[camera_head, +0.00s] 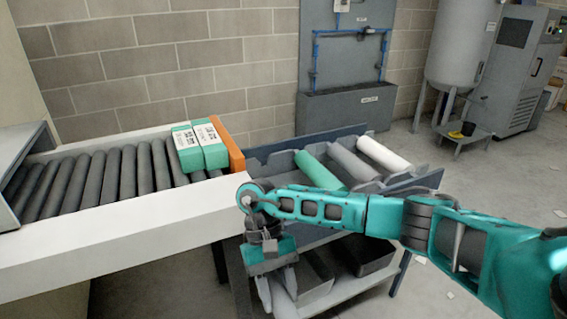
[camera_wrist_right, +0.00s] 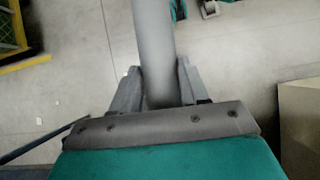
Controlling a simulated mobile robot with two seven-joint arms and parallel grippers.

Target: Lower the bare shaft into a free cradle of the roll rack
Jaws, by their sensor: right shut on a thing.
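The bare shaft (camera_wrist_right: 154,45) is a plain grey cylinder in the right wrist view. It runs up from between the two fingers of my right gripper (camera_wrist_right: 158,88), which is shut on it. In the head view my right gripper (camera_head: 277,290) points down in front of the roll rack (camera_head: 425,181), near its left end and below its top; I cannot make out the shaft clearly there. The rack holds a green roll (camera_head: 318,170), a grey roll (camera_head: 353,162) and a white roll (camera_head: 384,154). The left end of its top looks empty, partly hidden by my arm. My left gripper is out of view.
A roller conveyor (camera_head: 90,226) stands left of the rack, with two green-and-white packs (camera_head: 199,146) against an orange end stop (camera_head: 232,147). Grey bins (camera_head: 365,255) sit on the rack's lower shelf. Open floor (camera_head: 500,205) lies to the right.

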